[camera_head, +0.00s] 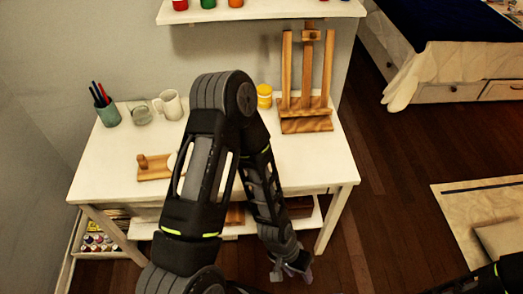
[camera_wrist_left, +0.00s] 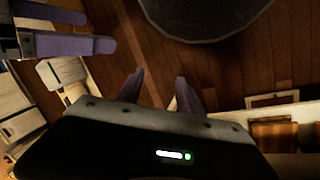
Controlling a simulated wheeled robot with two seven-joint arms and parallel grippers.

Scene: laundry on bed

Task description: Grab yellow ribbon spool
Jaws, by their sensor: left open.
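A small yellow cylinder (camera_head: 264,96) with a pale band stands upright on the white desk (camera_head: 265,170), left of the wooden easel; I cannot tell surely whether it is the ribbon spool. My left gripper (camera_head: 292,271) hangs low beyond the desk's front edge, below the tabletop and well away from the cylinder. In the left wrist view its two fingers (camera_wrist_left: 159,92) are apart with nothing between them. The cylinder does not show there. My right gripper (camera_wrist_left: 95,32) shows at the upper left of that view, fingers apart and empty.
A wooden easel (camera_head: 306,85), white mug (camera_head: 168,104), glass jar (camera_head: 141,113), pencil cup (camera_head: 108,114) and small wooden stand (camera_head: 153,168) are on the desk. Several small colored containers (camera_head: 98,243) sit low at left. A wall shelf (camera_head: 262,10) overhangs the back. A bed (camera_head: 445,65) stands right.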

